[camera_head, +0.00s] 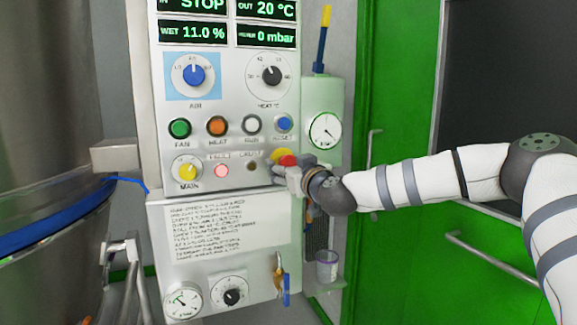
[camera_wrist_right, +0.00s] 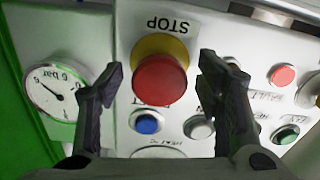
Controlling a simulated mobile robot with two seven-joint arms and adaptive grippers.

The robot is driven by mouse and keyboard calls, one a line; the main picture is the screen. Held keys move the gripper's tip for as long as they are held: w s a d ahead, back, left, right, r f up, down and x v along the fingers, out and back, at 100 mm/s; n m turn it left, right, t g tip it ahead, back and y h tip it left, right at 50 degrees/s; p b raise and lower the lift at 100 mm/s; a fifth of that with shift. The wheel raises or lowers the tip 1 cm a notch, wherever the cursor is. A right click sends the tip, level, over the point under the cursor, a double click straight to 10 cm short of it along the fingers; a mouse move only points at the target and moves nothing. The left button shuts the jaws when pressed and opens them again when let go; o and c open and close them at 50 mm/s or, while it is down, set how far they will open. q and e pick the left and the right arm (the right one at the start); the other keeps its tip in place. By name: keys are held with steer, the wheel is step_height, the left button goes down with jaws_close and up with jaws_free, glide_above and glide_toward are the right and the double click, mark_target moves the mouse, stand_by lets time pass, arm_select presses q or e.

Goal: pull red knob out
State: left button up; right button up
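The red knob (camera_head: 288,160) is a round mushroom button on a yellow base at the lower right of the control panel. In the right wrist view the red knob (camera_wrist_right: 160,79) sits between the two dark fingers, under the word STOP. My right gripper (camera_head: 290,176) is at the knob, partly covering it in the head view. In the wrist view my right gripper (camera_wrist_right: 160,75) is open, with a visible gap between each finger and the knob. My left gripper is in neither view.
The panel (camera_head: 237,150) carries coloured buttons, a yellow main switch (camera_head: 187,171) and dials. A pressure gauge (camera_head: 325,131) is right of the knob. A steel vessel (camera_head: 50,130) stands left. A green door (camera_head: 400,60) is behind.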

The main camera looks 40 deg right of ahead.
steer(key=shift+w, duration=0.1)
steer(key=v, duration=1.2)
steer(key=s+a+f+n+g+y, duration=0.1)
steer(key=a+f+g+y, duration=0.1)
steer(key=a+f, duration=0.5)
steer(key=s+a+f+n+g+y, duration=0.1)
steer(key=a+f+g+y, duration=0.15)
steer(key=f, duration=0.85)
steer(key=s+a+f+g, duration=0.2)
steer(key=s+a+f, duration=0.15)
steer(key=f, duration=0.35)
steer(key=s+a+f+g, duration=0.2)
steer(key=s+f+g, duration=0.1)
steer(key=s+f, duration=0.3)
steer(key=s+a+f+g, duration=0.1)
steer(key=s+f+g, duration=0.4)
steer(key=s, duration=0.9)
steer(key=s+f+m+g, duration=0.1)
steer(key=s+f+g, duration=0.4)
steer(key=s+f, duration=0.5)
steer(key=s, duration=0.5)
steer(key=shift+s+a+m, duration=0.3)
steer(key=shift+s+a, duration=0.05)
